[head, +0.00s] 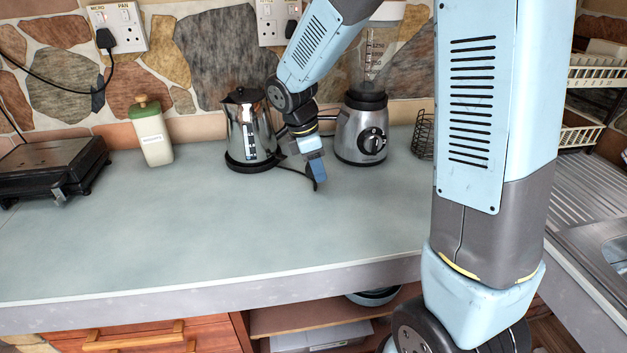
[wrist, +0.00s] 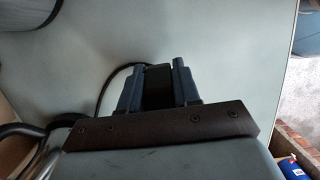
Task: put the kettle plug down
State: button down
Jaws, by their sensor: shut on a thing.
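My gripper (head: 316,172) points down over the grey worktop (head: 200,225), between the kettle and the blender and a little in front of them. In the wrist view its two dark blue fingers (wrist: 157,83) are shut on the black kettle plug (wrist: 157,92). A black cord (wrist: 112,78) runs from the plug to the left. The plug is close to the worktop; I cannot tell whether it touches. The chrome kettle (head: 250,130) stands upright on its black base, left of my gripper. The plug is mostly hidden by my gripper in the head view.
A blender (head: 362,130) stands close on the right, with a wire basket (head: 423,135) beyond it. A white bottle (head: 152,135) and a black appliance (head: 52,165) stand at the left. Sockets (head: 118,28) are on the stone wall. The worktop's front is clear.

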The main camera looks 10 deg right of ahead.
aim_at(322, 193)
jog(key=shift+w+d+f, duration=0.3)
jog(key=shift+w+f, duration=0.4)
jog(key=shift+f, duration=1.75)
jog(key=shift+f, duration=0.6)
jog(key=c, duration=0.8)
grip_release()
